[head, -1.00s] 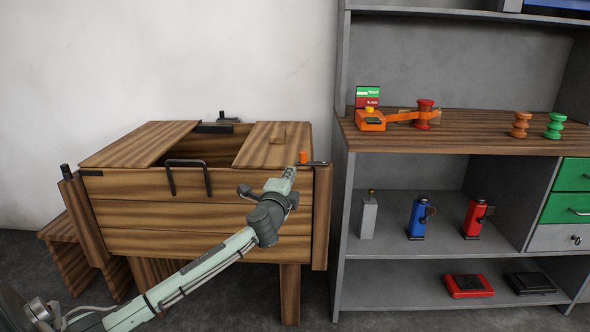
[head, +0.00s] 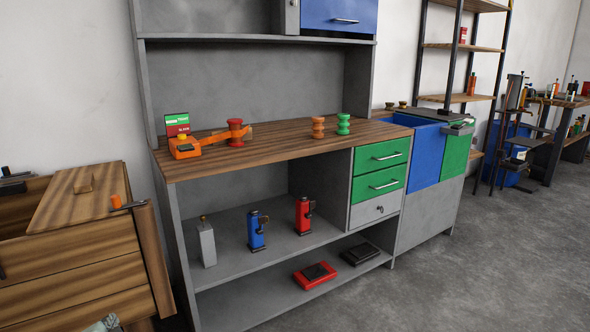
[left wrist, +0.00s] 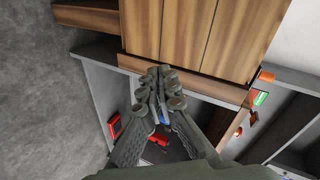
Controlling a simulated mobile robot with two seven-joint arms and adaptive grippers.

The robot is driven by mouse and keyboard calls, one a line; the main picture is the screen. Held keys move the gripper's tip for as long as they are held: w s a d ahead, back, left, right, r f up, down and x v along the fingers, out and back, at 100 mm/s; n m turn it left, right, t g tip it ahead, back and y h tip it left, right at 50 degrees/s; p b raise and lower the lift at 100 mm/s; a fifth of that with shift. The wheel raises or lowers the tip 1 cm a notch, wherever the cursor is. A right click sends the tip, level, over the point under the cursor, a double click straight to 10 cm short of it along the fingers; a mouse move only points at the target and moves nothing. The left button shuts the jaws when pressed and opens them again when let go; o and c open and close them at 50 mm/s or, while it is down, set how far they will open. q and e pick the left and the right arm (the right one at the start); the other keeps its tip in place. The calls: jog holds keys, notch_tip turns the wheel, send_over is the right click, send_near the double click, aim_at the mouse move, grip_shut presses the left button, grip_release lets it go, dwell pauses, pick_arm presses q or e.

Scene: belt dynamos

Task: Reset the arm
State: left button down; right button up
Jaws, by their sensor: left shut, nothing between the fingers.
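My left arm barely shows in the head view, as a pale grey-green piece (head: 105,323) at the bottom edge, in front of the wooden chest. In the left wrist view my left gripper (left wrist: 160,74) has its dark fingers together, with nothing held between them. Wooden boards (left wrist: 190,35) and grey shelving lie beyond the fingers. My right gripper is in neither view.
The wooden chest (head: 75,245) stands at left. Beside it is the grey shelf unit with a wooden top (head: 270,148), bearing an orange device (head: 184,147) and spools. Blue (head: 256,231) and red (head: 303,215) devices stand below. Open floor (head: 490,260) lies at right.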

pick_arm(q)
jog(key=s+d+f+n+g+h, duration=0.1)
jog(key=s+d+f+n+g, duration=0.1)
jog(key=s+d+f, duration=0.3)
jog(key=s+d+f+n+g+h, duration=0.2)
jog(key=s+d+f, duration=0.3)
jog(key=s+f, duration=0.5)
jog(key=s+d+f+n+g+h, duration=0.2)
jog(key=s+d+f+g, duration=0.2)
jog(key=s+f, duration=0.4)
jog(key=shift+s+d+n, duration=0.4)
jog(key=shift+s+d, duration=0.1)
jog(key=shift+d, duration=0.3)
jog(key=shift+f, duration=0.1)
